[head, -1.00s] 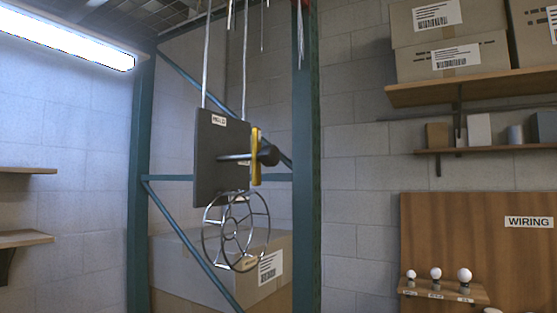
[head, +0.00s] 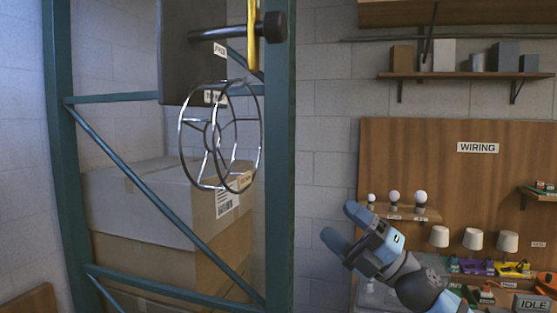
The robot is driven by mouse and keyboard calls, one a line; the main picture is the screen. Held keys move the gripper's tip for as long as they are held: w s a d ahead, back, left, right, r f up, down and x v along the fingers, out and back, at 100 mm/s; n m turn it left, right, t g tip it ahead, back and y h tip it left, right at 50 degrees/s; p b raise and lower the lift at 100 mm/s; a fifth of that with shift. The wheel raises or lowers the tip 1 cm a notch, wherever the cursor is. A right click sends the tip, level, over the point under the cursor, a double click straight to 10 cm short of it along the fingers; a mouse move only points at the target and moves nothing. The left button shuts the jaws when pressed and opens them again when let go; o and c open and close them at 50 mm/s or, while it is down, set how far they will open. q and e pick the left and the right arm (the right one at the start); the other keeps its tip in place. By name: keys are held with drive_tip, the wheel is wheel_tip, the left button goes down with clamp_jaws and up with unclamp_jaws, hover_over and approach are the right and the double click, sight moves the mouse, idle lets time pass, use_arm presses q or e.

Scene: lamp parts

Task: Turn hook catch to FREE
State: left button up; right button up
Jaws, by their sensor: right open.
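A dark hanging plate (head: 178,62) shows at the upper left in the head view, cut off by the top edge. A yellow upright bar (head: 252,38) sits on the rod beside the knob. I cannot tell which part is the hook catch or read its setting. A round wire cage (head: 213,138) hangs below the plate. My right gripper (head: 343,224) is open and empty, low and to the right of the cage, well apart from it. My left gripper is out of view.
A teal rack post (head: 279,170) stands between the cage and my right gripper. Cardboard boxes (head: 150,205) are stacked behind the cage. A wooden WIRING board (head: 420,155) carries a bulb shelf (head: 416,214), with small lamps (head: 473,239) and coloured parts to its lower right.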

drive_tip(key=s+a+r+n+g+h+b, duration=0.1)
drive_tip(key=s+r+n+g, duration=0.25)
drive_tip(key=r+n, duration=0.4)
drive_tip(key=s+r+n+g+b, duration=0.1)
drive_tip(key=s+r+n+g, duration=0.1)
drive_tip(key=r+n+g, duration=0.45)
drive_tip(key=n+t+h+b, duration=0.1)
drive_tip(key=n+t+h, duration=0.3)
drive_tip(key=n+t, duration=0.1)
approach(285, 26)
drive_tip(key=p+x, duration=0.3)
drive_tip(key=x, duration=0.7)
drive_tip(key=shift+a, duration=0.3)
drive_tip(key=c, duration=0.9)
